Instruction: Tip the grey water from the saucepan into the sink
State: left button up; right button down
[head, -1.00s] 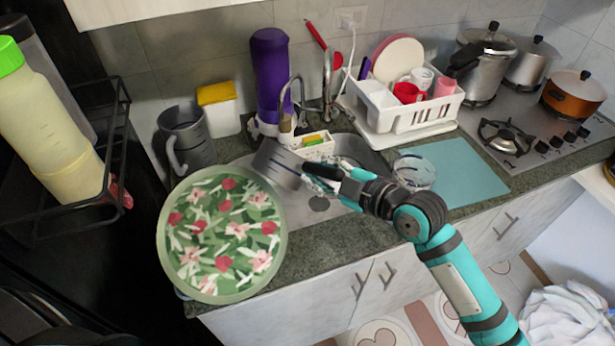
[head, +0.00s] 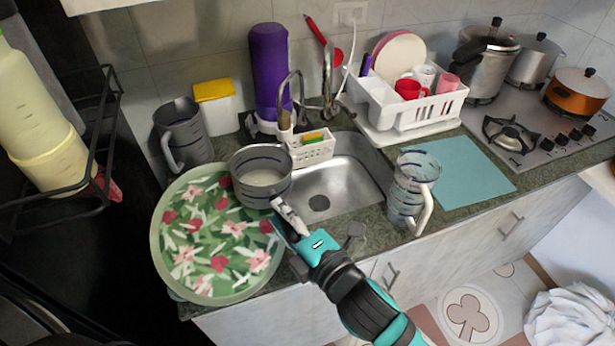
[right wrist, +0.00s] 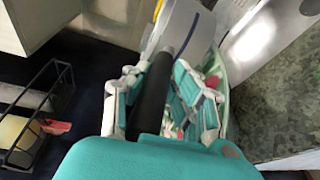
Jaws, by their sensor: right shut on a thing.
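The grey saucepan (head: 262,190) with dark bands is upright in the head view, at the left end of the steel sink (head: 345,178), beside the round floral tray. Pale grey shows inside it; I cannot tell whether this is water or bare metal. My right gripper (head: 290,222) is in front of the pan. In the right wrist view my right gripper (right wrist: 160,92) is shut on the black handle of the saucepan (right wrist: 183,30). The sink basin is open, with its drain visible and no clear pool of water. My left gripper is not in view.
The floral tray (head: 213,232) lies left of the sink. A grey mug (head: 182,135) stands behind it. A clear jug (head: 408,190) stands right of the sink. The tap (head: 328,85) and sponge caddy (head: 312,150) are behind. The blue mat (head: 465,170) is bare.

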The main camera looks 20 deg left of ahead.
jog(key=shift+s+a+f+n+b, duration=0.2)
jog(key=shift+s+f+n+b, duration=0.2)
jog(key=shift+s+f, duration=0.1)
notch_tip(320, 180, up, 5)
jog(key=p, duration=0.5)
jog(key=shift+p, duration=0.3)
jog(key=shift+f, duration=0.1)
